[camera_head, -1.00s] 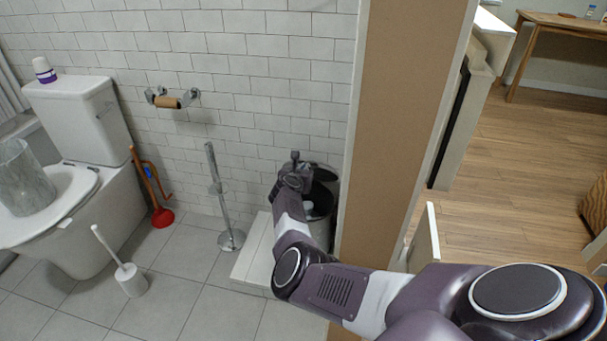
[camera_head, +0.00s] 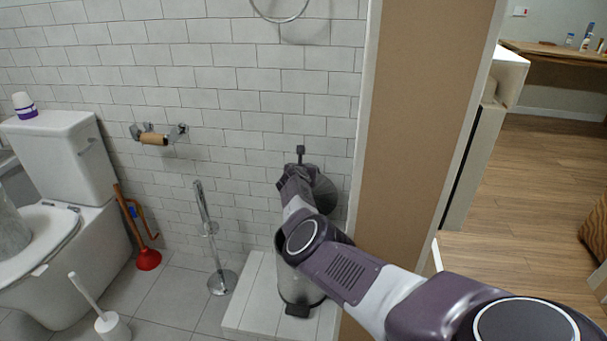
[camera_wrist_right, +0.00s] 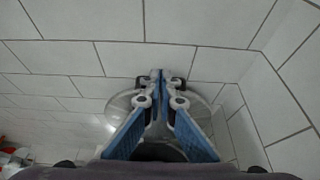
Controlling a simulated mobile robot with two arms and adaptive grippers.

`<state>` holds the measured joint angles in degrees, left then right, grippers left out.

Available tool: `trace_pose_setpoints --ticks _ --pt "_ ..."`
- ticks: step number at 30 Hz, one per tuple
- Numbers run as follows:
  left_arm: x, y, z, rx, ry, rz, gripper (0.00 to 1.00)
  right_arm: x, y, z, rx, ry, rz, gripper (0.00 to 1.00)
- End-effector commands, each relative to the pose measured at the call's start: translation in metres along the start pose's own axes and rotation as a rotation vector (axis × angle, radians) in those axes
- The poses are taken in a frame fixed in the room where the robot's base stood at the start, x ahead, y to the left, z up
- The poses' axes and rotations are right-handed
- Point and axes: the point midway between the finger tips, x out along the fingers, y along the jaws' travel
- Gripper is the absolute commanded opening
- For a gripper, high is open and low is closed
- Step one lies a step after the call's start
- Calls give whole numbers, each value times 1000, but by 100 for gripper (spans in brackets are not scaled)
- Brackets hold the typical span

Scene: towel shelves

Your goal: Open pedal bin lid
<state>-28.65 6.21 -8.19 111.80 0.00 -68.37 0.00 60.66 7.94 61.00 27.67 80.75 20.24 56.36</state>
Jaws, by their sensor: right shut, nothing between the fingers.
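The pedal bin (camera_head: 299,291) stands on a low tiled ledge against the wall, a metal cylinder partly hidden by my right arm. Its round grey lid (camera_head: 326,192) is raised and stands steeply near the wall, behind my right gripper. My right gripper (camera_head: 300,150) is above the bin, in front of the wall. In the right wrist view the gripper (camera_wrist_right: 158,75) is shut and empty, with blue-sided fingers. The shiny lid (camera_wrist_right: 122,104) shows on both sides of the fingers; contact cannot be told. My left gripper is not in view.
A wall end (camera_head: 420,120) stands close to the right of the bin. A chrome stand (camera_head: 210,235), a toilet brush (camera_head: 112,327), a red plunger (camera_head: 148,259) and a toilet (camera_head: 60,240) are to the left. A paper holder (camera_head: 155,138) is on the wall.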

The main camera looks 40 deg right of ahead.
Motion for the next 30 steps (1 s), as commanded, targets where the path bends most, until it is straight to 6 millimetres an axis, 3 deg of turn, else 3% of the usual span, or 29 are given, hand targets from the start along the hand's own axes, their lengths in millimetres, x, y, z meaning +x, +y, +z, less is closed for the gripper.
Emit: trace_pose_setpoints --ticks 20,30 --pt "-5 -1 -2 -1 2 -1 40 2 0 3 2 -1 2 0" --pt "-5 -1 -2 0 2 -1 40 -16 4 6 10 -3 8 0"
